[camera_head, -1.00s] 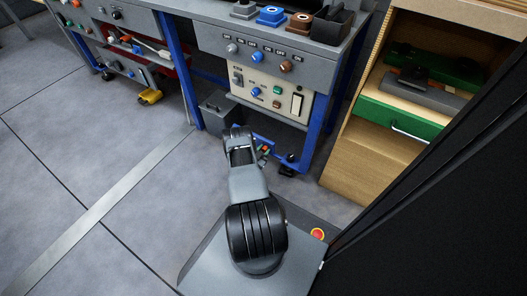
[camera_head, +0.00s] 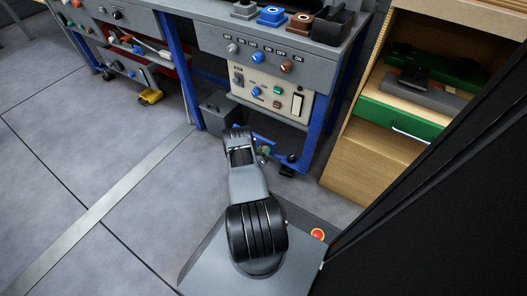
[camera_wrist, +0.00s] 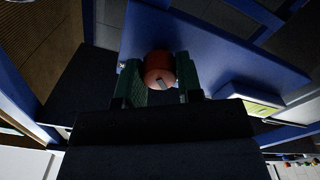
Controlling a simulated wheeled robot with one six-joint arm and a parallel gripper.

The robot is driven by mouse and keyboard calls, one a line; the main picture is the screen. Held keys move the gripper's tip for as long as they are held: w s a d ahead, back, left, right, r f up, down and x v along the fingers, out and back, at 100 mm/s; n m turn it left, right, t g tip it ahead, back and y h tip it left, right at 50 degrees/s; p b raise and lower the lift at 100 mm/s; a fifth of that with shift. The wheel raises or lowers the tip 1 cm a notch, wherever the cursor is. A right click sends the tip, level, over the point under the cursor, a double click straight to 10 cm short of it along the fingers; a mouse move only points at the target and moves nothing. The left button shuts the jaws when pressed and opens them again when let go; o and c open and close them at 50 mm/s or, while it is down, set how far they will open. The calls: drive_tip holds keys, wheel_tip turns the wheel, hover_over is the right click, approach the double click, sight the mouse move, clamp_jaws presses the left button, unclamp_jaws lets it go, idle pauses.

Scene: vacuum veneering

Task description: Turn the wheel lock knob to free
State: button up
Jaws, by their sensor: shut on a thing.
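The wheel lock knob (camera_wrist: 158,62) is a round orange-red knob with a small pale mark on its face, in the upper middle of the wrist view. It sits in front of a blue beam or plate of the bench frame. My gripper (camera_wrist: 160,74) has its two dark green fingers on either side of the knob, shut on it. In the head view my gripper (camera_head: 263,153) is low by the bench's blue frame, partly behind my arm. The knob cannot be made out there.
The bench (camera_head: 215,40) above carries a control panel (camera_head: 270,92) with several knobs and switches. A grey bin (camera_head: 215,110) stands under it, left of my arm. A wooden cabinet (camera_head: 365,160) with a green drawer (camera_head: 400,118) stands at right. The floor at left is clear.

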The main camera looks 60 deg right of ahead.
drive_tip(key=shift+n, duration=0.3)
idle(0.4)
drive_tip(key=o, duration=0.9)
drive_tip(key=a+p, duration=0.4)
drive_tip(key=a, duration=1)
drive_tip(key=shift+d, duration=0.1)
